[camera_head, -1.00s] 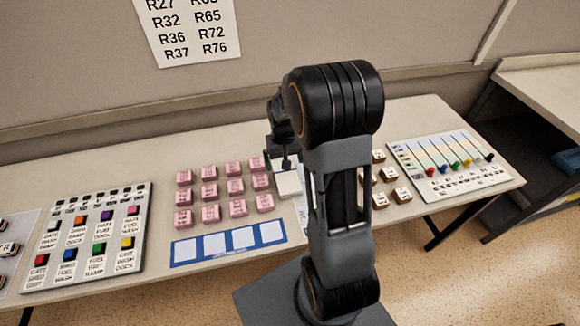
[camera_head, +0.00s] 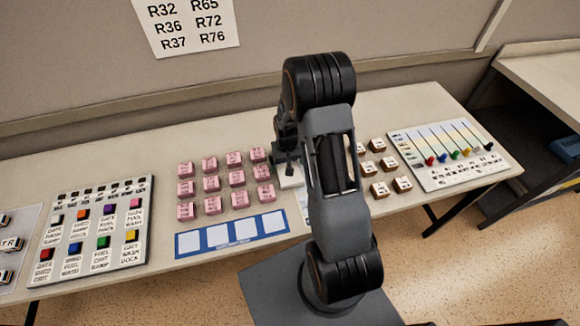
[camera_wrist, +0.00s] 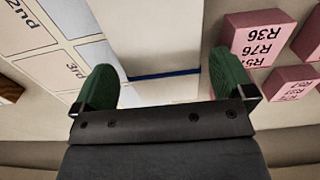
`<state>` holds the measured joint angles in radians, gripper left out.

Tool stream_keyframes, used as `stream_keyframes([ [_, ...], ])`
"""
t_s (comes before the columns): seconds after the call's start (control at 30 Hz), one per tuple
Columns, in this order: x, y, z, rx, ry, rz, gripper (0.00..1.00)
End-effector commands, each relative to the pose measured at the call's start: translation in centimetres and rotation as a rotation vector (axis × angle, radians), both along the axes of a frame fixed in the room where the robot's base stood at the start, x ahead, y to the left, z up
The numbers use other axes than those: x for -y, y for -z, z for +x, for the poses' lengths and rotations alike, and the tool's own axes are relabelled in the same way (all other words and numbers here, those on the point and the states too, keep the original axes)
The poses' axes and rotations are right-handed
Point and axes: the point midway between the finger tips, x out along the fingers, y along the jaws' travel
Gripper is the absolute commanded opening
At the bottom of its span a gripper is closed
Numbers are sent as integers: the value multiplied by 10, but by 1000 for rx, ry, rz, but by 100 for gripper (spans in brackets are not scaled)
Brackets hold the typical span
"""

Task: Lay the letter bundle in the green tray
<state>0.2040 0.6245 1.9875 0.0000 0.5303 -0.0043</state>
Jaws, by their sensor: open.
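My gripper (camera_wrist: 168,84) is open, with a green finger on each side and nothing held. In the wrist view a plain white block (camera_wrist: 150,30) stands between and beyond the fingers. It may be the letter bundle, but no letters or band show to confirm it. In the head view my gripper (camera_head: 287,160) is over the table at the right of the pink blocks, and the white block (camera_head: 290,183) shows just below it, partly hidden by my arm. No green tray shows in either view.
Rows of pink labelled blocks (camera_head: 237,178) stand left of my gripper. A blue-edged strip with white squares (camera_head: 232,233) lies in front. Brown-sided white blocks (camera_head: 380,189) and a slider board (camera_head: 450,153) are right. A board with coloured pieces (camera_head: 95,228) is left.

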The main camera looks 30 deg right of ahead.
Motion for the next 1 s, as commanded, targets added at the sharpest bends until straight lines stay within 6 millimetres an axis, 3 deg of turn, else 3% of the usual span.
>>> stream_keyframes([
  [0.23, 1, 26, 0, -1, 0, 0, 100],
  [0.53, 0, 30, 0, 1, 0, 0, 100],
  [0.9, 0, 30, 0, 1, 0, 0, 66],
  [1.0, 1, 30, 0, 1, 0, 0, 61],
])
